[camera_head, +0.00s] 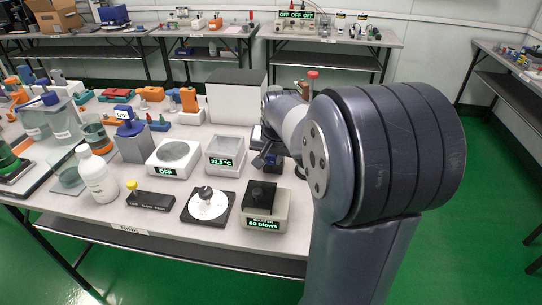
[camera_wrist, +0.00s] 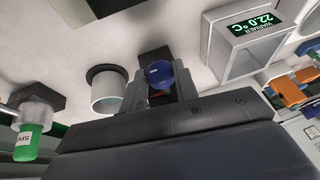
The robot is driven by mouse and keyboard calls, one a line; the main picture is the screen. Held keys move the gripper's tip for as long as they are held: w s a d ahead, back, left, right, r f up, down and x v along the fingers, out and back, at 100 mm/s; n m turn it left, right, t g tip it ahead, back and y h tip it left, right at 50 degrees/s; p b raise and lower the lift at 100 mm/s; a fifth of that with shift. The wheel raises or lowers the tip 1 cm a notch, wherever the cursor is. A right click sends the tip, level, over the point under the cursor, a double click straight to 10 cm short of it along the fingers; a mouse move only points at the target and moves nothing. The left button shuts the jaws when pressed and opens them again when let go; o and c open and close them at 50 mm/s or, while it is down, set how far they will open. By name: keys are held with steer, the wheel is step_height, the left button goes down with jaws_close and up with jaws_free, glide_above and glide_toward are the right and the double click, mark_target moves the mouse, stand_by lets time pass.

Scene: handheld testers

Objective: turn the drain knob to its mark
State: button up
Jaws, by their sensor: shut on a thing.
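In the wrist view, a round blue knob (camera_wrist: 158,72) with a small pale mark on its face sits at the fingertips of my gripper (camera_wrist: 161,82). The gripper is shut on it, one finger on each side. I take this to be the drain knob; a dark block shows just behind it. I cannot make out the mark it turns to. In the head view, my gripper (camera_head: 266,158) is low over the table, right of the warmer, and the knob is mostly hidden there by my arm.
The warmer (camera_head: 225,156) reads 22.0 °C, left of my gripper. A counter box (camera_head: 265,215) reading 60 blows and a dial plate (camera_head: 208,204) stand nearer the front edge. A large white box (camera_head: 236,97) stands behind. In the wrist view, a black-rimmed white cylinder (camera_wrist: 106,92) is close left.

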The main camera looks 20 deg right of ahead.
steer(key=shift+c, duration=1.2)
steer(key=shift+a, duration=0.1)
steer(key=shift+w+a+r+n+g+h+p, duration=0.1)
steer(key=shift+n+g+h+p, duration=0.05)
steer(key=shift+g+h+p, duration=0.4)
steer(key=shift+w+a+r+n+g+h+p, duration=0.15)
steer(key=shift+g+h+p, duration=0.1)
steer(key=shift+h+p, duration=0.35)
steer(key=g+h, duration=0.1)
steer(key=n+g+h, duration=0.1)
steer(key=h, duration=0.1)
steer(key=f+g+h+p, duration=0.1)
steer(key=h, duration=0.1)
steer(key=shift+w+a, duration=0.2)
steer(key=shift+a, duration=0.15)
steer(key=shift+w+a+f+n+g+h, duration=0.15)
steer(key=shift+n+g+h, duration=0.4)
steer(key=shift+h, duration=0.65)
steer(key=shift+s+f+n+g+h, duration=0.1)
steer(key=shift+f+n+g+h, duration=0.15)
steer(key=shift+g+h, duration=0.7)
steer(key=shift+w+a+f+n+g+h, duration=0.15)
steer(key=shift+n+g+h, duration=0.25)
steer(key=shift+h, duration=1.1)
steer(key=shift+s+d, duration=0.1)
steer(key=o, duration=1)
steer(key=shift+c, duration=0.2)
